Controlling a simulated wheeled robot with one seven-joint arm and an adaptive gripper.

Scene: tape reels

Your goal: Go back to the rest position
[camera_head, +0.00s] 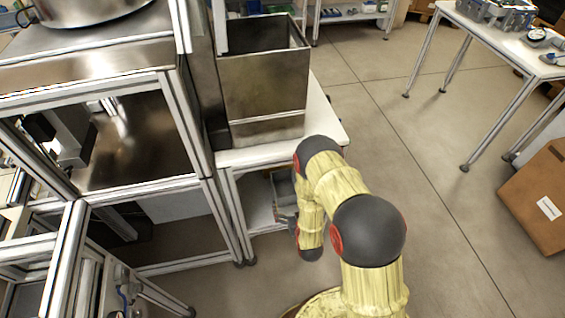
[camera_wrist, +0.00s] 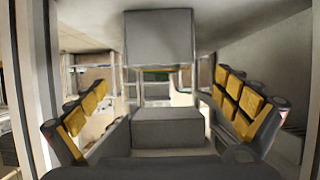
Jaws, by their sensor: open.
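My gripper (camera_wrist: 161,84) shows in the wrist view with its two fingers spread wide. Yellow pads line the fingers on the left and right sides. Nothing is held between them. Beyond the fingers are grey box-like surfaces (camera_wrist: 166,130), which I cannot identify. In the head view my yellow arm with dark joints bends down in front of the white table. The gripper itself cannot be made out there. No tape reel can be made out in either view.
A tall open metal bin (camera_head: 265,92) stands on a white table (camera_head: 327,122). A metal-framed machine (camera_head: 97,75) fills the left. A cardboard box (camera_head: 543,195) stands at the right, below another table (camera_head: 500,45). The floor (camera_head: 400,135) between is clear.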

